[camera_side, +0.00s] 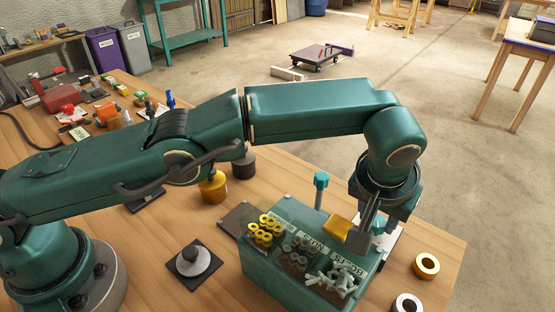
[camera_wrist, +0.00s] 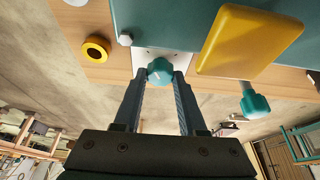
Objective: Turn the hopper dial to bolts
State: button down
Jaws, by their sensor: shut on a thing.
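The hopper (camera_side: 268,268) is a teal box with open compartments of yellow rings, nuts and bolts. The bolts compartment (camera_side: 334,280) is nearest the camera in the side view. A teal dial (camera_wrist: 160,71) with a pale pointer mark sits on a white plate in the wrist view. My gripper (camera_wrist: 161,76) is shut on it, one finger on each side. In the side view my gripper (camera_side: 366,224) reaches down at the hopper's right end and largely hides the dial. I cannot tell which label the mark faces.
A yellow block (camera_side: 337,227) is beside my fingers on the hopper. A teal knob on a stem (camera_side: 321,181) stands behind it. A brass ring (camera_side: 426,266) and a silver ring (camera_side: 407,304) lie on the wooden table (camera_side: 445,240) to the right.

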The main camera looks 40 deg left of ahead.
jog(key=shift+c, duration=2.3)
grip_release()
jog(key=shift+v, duration=2.6)
